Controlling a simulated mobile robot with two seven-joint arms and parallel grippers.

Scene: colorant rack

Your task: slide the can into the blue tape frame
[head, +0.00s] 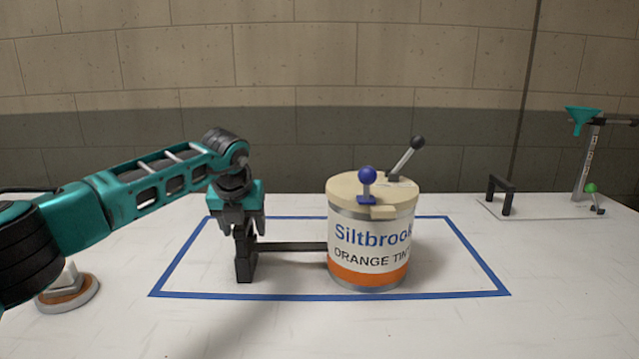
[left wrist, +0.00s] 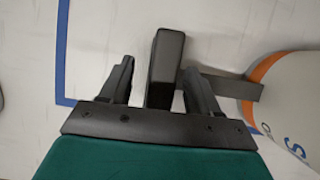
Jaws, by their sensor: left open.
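The can (head: 345,258), labelled "Siltbrook" with an orange band, stands upright inside the blue tape frame (head: 200,296), its base close to the front strip. A dark bar (head: 290,246) runs left from the can to a black upright grip (head: 245,262). My left gripper (head: 238,226) points down at the top of this grip. In the left wrist view, my left gripper (left wrist: 155,82) is open, with one finger on each side of the black grip (left wrist: 164,65); gaps show beside it. The can (left wrist: 290,90) is at the right edge there. My right gripper is not in view.
The can's lid carries a blue knob (head: 367,175) and a black-knobbed lever (head: 408,155). A round orange-and-white piece (head: 68,292) lies at the left. A stand with a teal funnel (head: 580,118) is at the back right.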

